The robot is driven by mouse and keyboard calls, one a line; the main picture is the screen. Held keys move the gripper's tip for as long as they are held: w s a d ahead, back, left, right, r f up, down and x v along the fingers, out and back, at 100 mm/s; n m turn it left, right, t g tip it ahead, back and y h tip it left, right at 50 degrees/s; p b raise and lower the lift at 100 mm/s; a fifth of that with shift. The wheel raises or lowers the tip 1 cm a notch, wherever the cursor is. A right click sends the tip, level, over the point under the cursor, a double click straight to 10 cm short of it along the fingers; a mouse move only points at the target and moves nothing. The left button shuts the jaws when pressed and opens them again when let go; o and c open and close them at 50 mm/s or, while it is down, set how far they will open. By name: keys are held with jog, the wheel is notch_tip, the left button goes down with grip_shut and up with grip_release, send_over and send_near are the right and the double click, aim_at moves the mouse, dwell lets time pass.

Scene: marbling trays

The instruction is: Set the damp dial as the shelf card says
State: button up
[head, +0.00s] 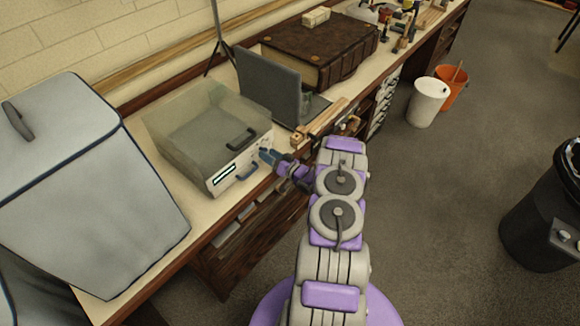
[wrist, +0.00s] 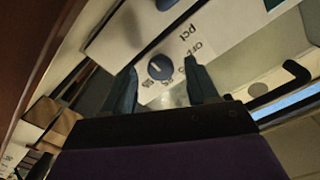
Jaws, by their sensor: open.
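My gripper (head: 267,157) is close to the panel's right end. Its two fingers are open (wrist: 160,72), one on either side of the dial in the picture; I cannot tell whether they touch it. I cannot make out a shelf card.
A large grey covered thing (head: 85,190) is at the left. Bins (head: 428,102) stand on the floor, which is otherwise open at the right.

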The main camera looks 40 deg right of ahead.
jog(key=s+d+p, duration=0.1)
jog(key=s, duration=1.4)
jog(key=shift+s+d, duration=0.35)
jog(key=shift+f, duration=0.1)
jog(key=w+d+r+n+g+h, duration=0.2)
jog(key=w+r+n+g+h, duration=0.1)
jog(key=w+r+g, duration=0.65)
jog(key=a+r+g+h+b, duration=0.1)
jog(key=a+r+g+h, duration=0.1)
jog(key=a+r, duration=0.85)
jog(key=s+a+r+g, duration=0.4)
jog(key=s+a+r, duration=0.5)
jog(key=s+a, duration=0.4)
jog(key=s+a+r+n+g+y, duration=0.1)
jog(key=s+a+g, duration=0.1)
jog(key=s+a, duration=0.6)
jog(key=s+a+r+n+g+y+b, duration=0.1)
jog(key=s+a+r+g+y, duration=0.1)
jog(key=s+a, duration=0.7)
jog(key=s, duration=0.4)
jog(key=shift+s+r, duration=0.3)
jog(key=shift+s, duration=0.05)
